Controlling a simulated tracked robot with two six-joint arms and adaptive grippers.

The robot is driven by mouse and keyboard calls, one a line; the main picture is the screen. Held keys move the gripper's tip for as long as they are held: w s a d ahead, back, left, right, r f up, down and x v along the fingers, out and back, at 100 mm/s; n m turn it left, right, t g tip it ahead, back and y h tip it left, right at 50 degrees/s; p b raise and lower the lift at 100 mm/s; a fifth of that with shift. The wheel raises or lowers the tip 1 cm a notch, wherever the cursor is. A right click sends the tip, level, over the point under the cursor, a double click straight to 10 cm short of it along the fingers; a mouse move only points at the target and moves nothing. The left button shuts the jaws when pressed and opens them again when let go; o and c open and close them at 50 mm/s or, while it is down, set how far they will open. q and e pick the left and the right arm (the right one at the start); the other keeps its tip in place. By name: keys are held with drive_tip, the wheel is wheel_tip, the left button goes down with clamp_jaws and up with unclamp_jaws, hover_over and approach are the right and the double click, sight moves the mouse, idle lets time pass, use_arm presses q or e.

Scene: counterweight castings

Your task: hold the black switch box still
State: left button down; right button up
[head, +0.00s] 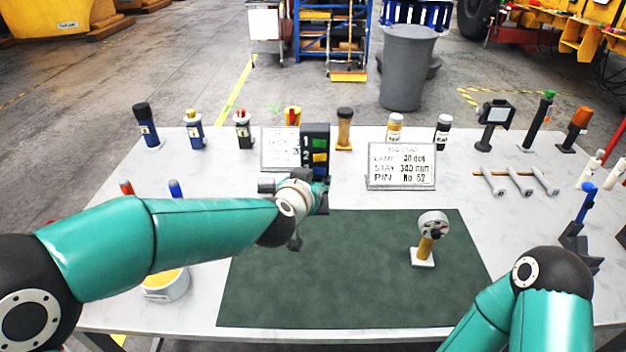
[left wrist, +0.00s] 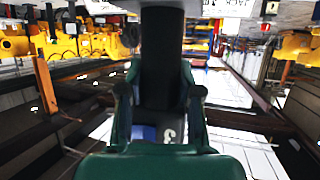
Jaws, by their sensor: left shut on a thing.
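The black switch box (head: 318,140) stands upright near the middle of the table, with a green and a yellow switch beside the numbers 1 and 2. My left gripper (head: 318,190) is at its lower part, shut on it, and hides that part in the head view. In the left wrist view the dark box (left wrist: 162,60) lies between the green fingers of my left gripper (left wrist: 160,105). A blue switch and a number 3 show below. My right arm comes in at the lower right, but its gripper is out of view.
A sign (head: 280,148) stands just left of the box and another sign (head: 401,167) stands to the right. Several bottles and tools line the back edge. A green mat (head: 350,285) lies in front, with a round-headed gauge-like thing (head: 430,237) standing on it. Much of the mat is clear.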

use_arm(q)
drive_tip(key=shift+f+b, duration=6.65)
drive_tip(key=shift+f, duration=1.45)
drive_tip(key=shift+f, duration=0.1)
drive_tip(key=shift+f+b, duration=0.6)
drive_tip(key=shift+f, duration=0.1)
drive_tip(key=shift+f, duration=0.2)
drive_tip(key=shift+f, duration=0.2)
drive_tip(key=c, duration=1.5)
unclamp_jaws()
drive_tip(key=shift+f, duration=0.1)
clamp_jaws()
